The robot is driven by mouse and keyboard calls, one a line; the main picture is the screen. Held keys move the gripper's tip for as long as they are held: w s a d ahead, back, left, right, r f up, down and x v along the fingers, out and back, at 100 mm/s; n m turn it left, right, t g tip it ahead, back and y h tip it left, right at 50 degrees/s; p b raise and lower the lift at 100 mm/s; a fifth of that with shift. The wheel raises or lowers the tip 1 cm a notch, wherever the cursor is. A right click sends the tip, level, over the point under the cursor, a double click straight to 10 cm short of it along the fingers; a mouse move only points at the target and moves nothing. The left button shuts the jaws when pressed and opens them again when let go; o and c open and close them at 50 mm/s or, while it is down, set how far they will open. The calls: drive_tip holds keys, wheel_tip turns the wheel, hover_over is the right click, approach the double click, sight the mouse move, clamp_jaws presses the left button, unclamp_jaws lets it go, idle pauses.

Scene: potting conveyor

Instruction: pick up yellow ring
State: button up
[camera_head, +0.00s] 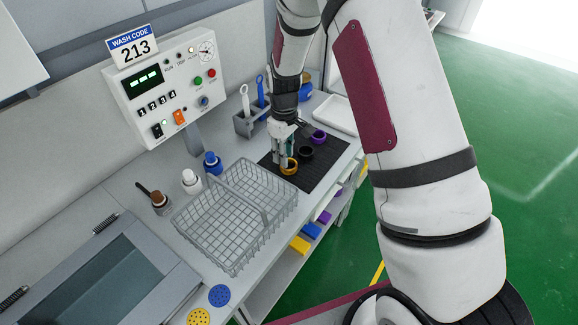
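The yellow ring (290,170) lies on the black ribbed mat (329,175) on the bench. My gripper (284,158) points down right at the ring, its fingertips overlapping the ring's back left side in the picture. Whether the fingers touch the ring, and how far apart they are, is too small to tell. A black ring (306,153) and a purple ring (318,137) lie on the mat behind the yellow one.
A wire basket (222,240) with a handle stands left of the mat. Bottles (191,181) stand behind it. A grey brush holder (246,125) and a white tray (338,112) stand farther back. The mat's front right part is clear.

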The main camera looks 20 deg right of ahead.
drive_tip(key=shift+d+f+p, duration=0.1)
drive_tip(key=shift+f+p, duration=0.5)
drive_tip(key=shift+f, duration=2.05)
clamp_jaws()
